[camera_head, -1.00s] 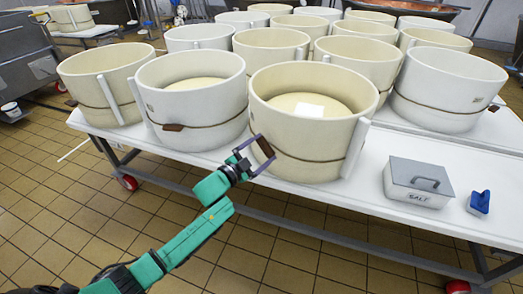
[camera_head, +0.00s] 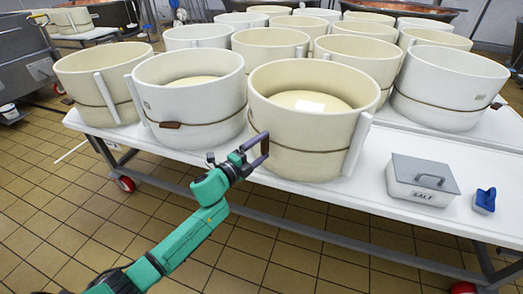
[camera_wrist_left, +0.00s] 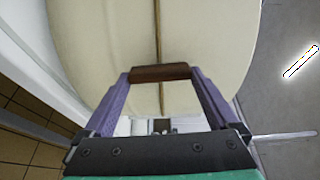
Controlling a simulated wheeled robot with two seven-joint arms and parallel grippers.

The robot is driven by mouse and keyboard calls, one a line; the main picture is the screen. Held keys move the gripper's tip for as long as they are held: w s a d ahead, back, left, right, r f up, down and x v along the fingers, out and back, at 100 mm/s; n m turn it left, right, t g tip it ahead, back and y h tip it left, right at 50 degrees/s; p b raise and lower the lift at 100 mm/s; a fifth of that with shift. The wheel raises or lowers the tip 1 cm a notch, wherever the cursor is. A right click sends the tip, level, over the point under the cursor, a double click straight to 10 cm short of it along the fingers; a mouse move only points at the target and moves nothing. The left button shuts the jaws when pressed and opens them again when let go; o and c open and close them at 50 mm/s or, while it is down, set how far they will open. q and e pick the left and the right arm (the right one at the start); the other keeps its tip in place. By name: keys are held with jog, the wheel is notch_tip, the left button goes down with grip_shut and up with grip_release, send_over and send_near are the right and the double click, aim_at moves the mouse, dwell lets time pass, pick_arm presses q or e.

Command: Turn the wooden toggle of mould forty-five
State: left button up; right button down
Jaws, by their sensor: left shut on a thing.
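The cream mould (camera_head: 310,118) stands at the front of the white table, with a cord around its wall. Its dark brown wooden toggle (camera_head: 265,146) also shows in the left wrist view (camera_wrist_left: 161,72), lying crosswise to the cord (camera_wrist_left: 157,30). My left gripper (camera_head: 259,146) has a purple finger at each end of this toggle and is shut on it. In the head view the toggle is nearly upright and partly hidden by the fingers. I cannot read a number on this mould. My right gripper is not in view.
A white mould (camera_head: 190,95) with its own toggle (camera_head: 170,125) stands close on the left. More moulds crowd behind. A grey-lidded salt box (camera_head: 422,180) and a blue object (camera_head: 484,201) sit at the right. The tiled floor before the table (camera_head: 380,220) is clear.

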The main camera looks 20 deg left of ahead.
pick_arm(q)
jog(key=shift+f+m, duration=0.1)
jog(key=shift+m, duration=0.3)
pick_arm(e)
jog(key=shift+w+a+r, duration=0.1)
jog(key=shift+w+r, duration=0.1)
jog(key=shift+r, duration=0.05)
pick_arm(q)
jog(key=o, duration=1)
jog(key=v, duration=1.4)
jog(key=shift+s+a+p, duration=0.15)
jog(key=shift+s+p, duration=0.15)
jog(key=shift+p, duration=0.1)
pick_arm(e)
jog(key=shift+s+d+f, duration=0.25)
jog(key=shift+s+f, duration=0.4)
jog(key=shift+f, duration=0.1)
